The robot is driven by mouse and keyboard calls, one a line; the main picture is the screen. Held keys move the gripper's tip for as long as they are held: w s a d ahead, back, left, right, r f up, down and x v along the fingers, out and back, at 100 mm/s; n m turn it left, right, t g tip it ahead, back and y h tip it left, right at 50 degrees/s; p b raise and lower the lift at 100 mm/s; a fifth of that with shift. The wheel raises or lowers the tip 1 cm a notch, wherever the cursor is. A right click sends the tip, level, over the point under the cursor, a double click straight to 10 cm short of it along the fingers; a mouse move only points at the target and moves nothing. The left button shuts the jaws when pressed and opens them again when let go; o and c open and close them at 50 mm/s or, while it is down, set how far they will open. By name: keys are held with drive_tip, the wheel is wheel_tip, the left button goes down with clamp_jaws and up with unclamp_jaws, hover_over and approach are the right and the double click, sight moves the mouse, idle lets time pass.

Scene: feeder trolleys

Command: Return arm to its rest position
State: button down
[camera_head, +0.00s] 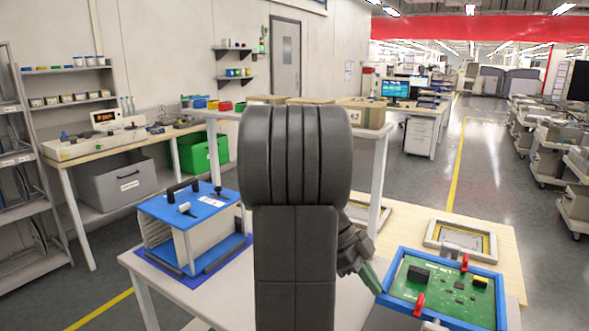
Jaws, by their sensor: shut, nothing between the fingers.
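My dark grey arm (296,230) stands upright in the middle of the head view and hides much of the scene behind it. Part of my gripper (366,268) shows at the arm's lower right, beside the left edge of a blue-framed fixture (388,262). It is shut and nothing shows in it. I cannot tell whether it touches the fixture. A green circuit board (440,300) lies in the fixture, with red clamps at its edges.
A blue-topped rack (196,205) stands on the white table (150,268) at left. A framed panel (462,240) lies behind the fixture. A shelf with boxes (366,116) stands behind my arm. Grey floor (495,180) is open at right, with trolleys (580,205) beyond.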

drive_tip(key=r+p, duration=0.1)
drive_tip(key=p, duration=0.1)
drive_tip(key=d+r+t+y+p, duration=0.1)
drive_tip(key=r+p, duration=0.1)
drive_tip(key=s+r+y+p, duration=0.1)
drive_tip(key=r+p, duration=0.1)
drive_tip(key=shift+d, duration=0.2)
drive_tip(key=shift+s+d+r+t+y+p, duration=0.35)
drive_tip(key=shift+d+r+y+p, duration=0.2)
drive_tip(key=shift+p, duration=0.3)
drive_tip(key=shift+s+d+r+t+y+p, duration=0.2)
drive_tip(key=shift+d+r+t+y+p, duration=0.25)
drive_tip(key=shift+y+p, duration=0.35)
drive_tip(key=shift+s+d+r+t+y+p, duration=0.3)
drive_tip(key=shift+d+r+t+y+p, duration=0.25)
drive_tip(key=shift+p, duration=0.4)
drive_tip(key=shift+a, duration=0.15)
